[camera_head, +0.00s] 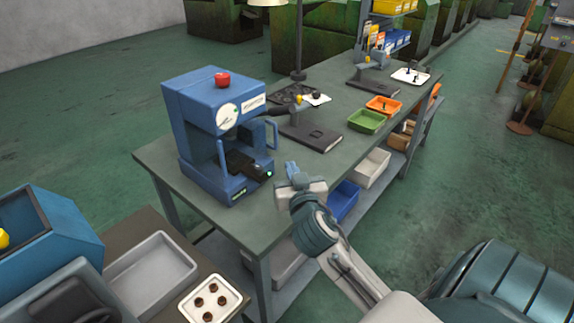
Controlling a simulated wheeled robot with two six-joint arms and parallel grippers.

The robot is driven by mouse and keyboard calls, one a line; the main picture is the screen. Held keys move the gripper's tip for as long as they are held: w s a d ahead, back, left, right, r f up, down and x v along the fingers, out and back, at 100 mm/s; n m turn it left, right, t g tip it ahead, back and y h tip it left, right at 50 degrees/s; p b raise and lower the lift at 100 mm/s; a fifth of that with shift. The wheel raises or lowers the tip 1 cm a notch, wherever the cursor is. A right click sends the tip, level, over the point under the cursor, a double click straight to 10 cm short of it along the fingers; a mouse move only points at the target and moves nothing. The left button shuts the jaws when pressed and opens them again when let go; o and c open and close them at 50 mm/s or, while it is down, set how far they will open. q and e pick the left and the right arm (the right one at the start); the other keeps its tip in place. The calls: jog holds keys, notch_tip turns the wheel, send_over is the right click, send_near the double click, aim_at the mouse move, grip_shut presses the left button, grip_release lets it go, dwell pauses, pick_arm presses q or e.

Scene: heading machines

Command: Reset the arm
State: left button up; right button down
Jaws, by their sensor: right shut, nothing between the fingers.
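My right arm comes in from the lower right and reaches over the front edge of the grey-green workbench (240,205). My right gripper (291,168) is shut and empty. In the picture it shows just right of the blue heading machine (205,120), beside its dark front part (250,167). I cannot tell the exact gap between them. The machine has a red button (222,79) on top. My left gripper is not in view.
A green tray (367,121) and an orange tray (384,104) stand farther along the bench. White and blue bins (342,202) sit below it. At lower left are a grey tray (150,275), a white tray (190,310) with several brown parts, and another blue machine (60,250). The right floor is open.

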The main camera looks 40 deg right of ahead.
jog(key=s+a+f+n+g+y, duration=0.2)
jog(key=s+a+f+g, duration=0.2)
jog(key=s+f, duration=0.4)
jog(key=s+a+f+n+g+y, duration=0.2)
jog(key=s+a+f+g+y, duration=0.15)
jog(key=s+f, duration=0.5)
jog(key=s+a+f+n+g+y, duration=0.1)
jog(key=s+a+f+n+g, duration=0.1)
jog(key=s+a+f+g, duration=0.45)
jog(key=s+d+f, duration=0.1)
jog(key=d+f, duration=0.2)
jog(key=f, duration=1.3)
jog(key=s+d+f, duration=0.2)
jog(key=d+f, duration=0.1)
jog(key=f, duration=1.3)
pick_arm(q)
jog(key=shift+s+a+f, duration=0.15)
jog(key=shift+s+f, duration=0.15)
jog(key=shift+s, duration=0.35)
pick_arm(e)
jog(key=s+f+g, duration=0.1)
jog(key=s+f, duration=1.6)
jog(key=shift+s+d+f+m, duration=0.2)
jog(key=shift+s+d+m, duration=0.1)
jog(key=shift+d, duration=0.15)
